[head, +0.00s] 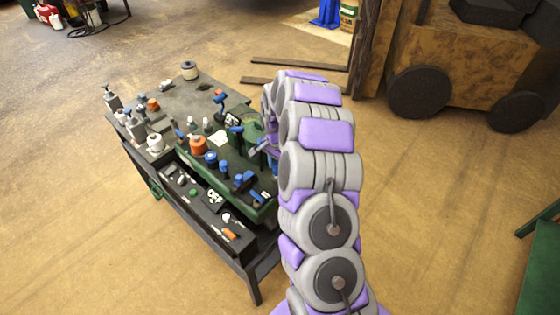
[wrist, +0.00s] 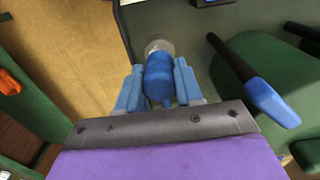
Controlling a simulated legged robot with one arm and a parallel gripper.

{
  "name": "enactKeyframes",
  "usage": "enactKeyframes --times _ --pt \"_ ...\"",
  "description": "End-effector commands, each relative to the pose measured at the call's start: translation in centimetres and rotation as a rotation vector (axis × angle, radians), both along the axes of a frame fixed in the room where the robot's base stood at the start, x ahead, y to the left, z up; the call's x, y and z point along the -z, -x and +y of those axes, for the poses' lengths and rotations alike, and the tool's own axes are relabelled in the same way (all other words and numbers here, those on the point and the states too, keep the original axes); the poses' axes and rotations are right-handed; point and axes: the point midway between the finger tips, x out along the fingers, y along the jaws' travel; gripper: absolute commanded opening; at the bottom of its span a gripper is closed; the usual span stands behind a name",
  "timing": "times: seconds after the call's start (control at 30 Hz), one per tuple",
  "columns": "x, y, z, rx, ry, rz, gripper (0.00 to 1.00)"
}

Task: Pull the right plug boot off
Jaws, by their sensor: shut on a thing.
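In the wrist view my gripper (wrist: 157,88) has its two light-blue fingers closed on the sides of a blue plug boot (wrist: 158,74). A round grey-brown metal end (wrist: 159,45) shows just past the boot's far end; I cannot tell whether the two are still joined. In the head view the boot is not clear and my arm covers much of the work spot at the bench's right end.
A black lever with a blue grip (wrist: 270,98) lies close to my gripper's right, over a green housing (wrist: 285,70). The workbench (head: 200,88) carries several bottles, blue-handled parts and an orange pot (head: 198,145). A brown cart (head: 450,60) stands behind; open floor lies left.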

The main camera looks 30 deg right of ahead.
Motion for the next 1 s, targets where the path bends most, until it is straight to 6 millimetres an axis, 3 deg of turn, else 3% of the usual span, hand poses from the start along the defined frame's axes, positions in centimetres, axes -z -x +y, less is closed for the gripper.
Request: enactKeyframes --times 1.0 --pt "-3.3 -1.6 -3.6 0.000 0.000 -0.005 0.25"
